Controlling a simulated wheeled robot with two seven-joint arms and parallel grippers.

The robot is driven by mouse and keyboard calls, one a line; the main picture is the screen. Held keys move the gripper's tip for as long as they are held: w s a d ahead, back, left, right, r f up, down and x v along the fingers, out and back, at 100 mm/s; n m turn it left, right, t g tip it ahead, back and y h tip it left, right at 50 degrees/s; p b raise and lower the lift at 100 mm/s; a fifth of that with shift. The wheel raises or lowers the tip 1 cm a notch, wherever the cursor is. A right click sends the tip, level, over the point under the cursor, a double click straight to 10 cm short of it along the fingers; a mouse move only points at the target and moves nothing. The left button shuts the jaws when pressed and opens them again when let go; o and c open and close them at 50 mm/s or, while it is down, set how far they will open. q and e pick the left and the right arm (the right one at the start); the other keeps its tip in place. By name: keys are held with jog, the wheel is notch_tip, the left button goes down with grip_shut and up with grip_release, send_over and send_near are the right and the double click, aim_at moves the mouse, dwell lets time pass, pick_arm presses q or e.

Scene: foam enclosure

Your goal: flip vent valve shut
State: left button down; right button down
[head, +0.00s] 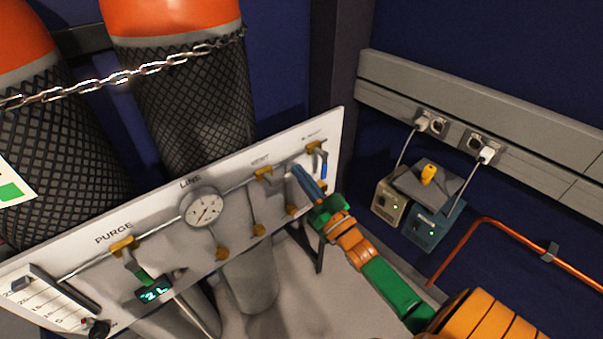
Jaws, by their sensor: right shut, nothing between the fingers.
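A white panel (100,262) carries a thin pipe with brass valves. The left valve (122,246), near the word PURGE, has a green-tipped lever. A middle valve (263,172) sits right of the round gauge (201,207). The far-right valve (315,148) has a blue-tipped lever (323,171) hanging down. The labels above the middle and right valves are too small to read, so I cannot tell which is the vent valve. My right gripper (298,172) is shut and empty, in front of the panel between these two valves, close to the blue-tipped lever. Contact is unclear. My left gripper is out of view.
Two orange-topped cylinders (195,100) in black mesh stand behind the panel, with a chain (150,68) across them. Small boxes (432,226) plugged into a wall rail (470,95) and a copper pipe (455,250) are at the right.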

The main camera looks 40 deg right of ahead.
jog(key=shift+f, duration=0.1)
jog(key=a+f+m+g+h+p, duration=0.4)
jog(key=f+m+h+p, duration=0.1)
jog(key=m, duration=1.4)
jog(key=shift+s+f+m+g+p, duration=0.2)
jog(key=shift+f+m+g+p, duration=0.15)
jog(key=shift+f, duration=0.2)
jog(key=shift+a, duration=0.15)
